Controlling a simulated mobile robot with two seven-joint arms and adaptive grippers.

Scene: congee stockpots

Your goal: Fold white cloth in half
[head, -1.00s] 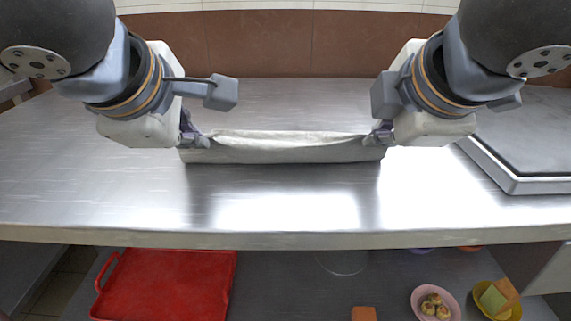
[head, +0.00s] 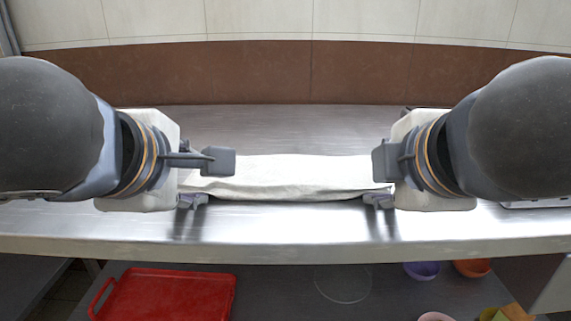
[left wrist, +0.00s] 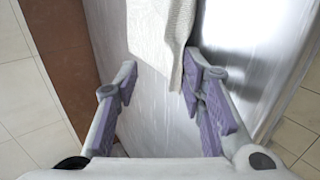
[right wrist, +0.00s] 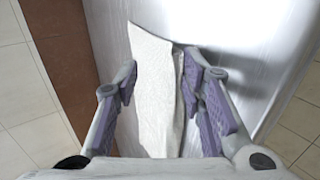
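The white cloth (head: 275,178) lies on the metal table as a long, narrow strip between my two grippers. Its front edge looks thick and layered, with a slight sag. My left gripper (head: 193,201) is at the strip's left end, near its front edge. In the left wrist view its fingers are spread apart, with the cloth's end (left wrist: 160,30) close to the right-hand finger. My right gripper (head: 378,201) is at the right end. In the right wrist view its fingers are spread, and the cloth (right wrist: 152,90) reaches between them. The far side of both ends is hidden by my arms.
The metal table (head: 285,222) is bare in front of and behind the cloth. A red tray (head: 170,295), a purple bowl (head: 422,270) and an orange bowl (head: 471,267) are on the shelf below. A brown tiled wall (head: 260,75) stands behind.

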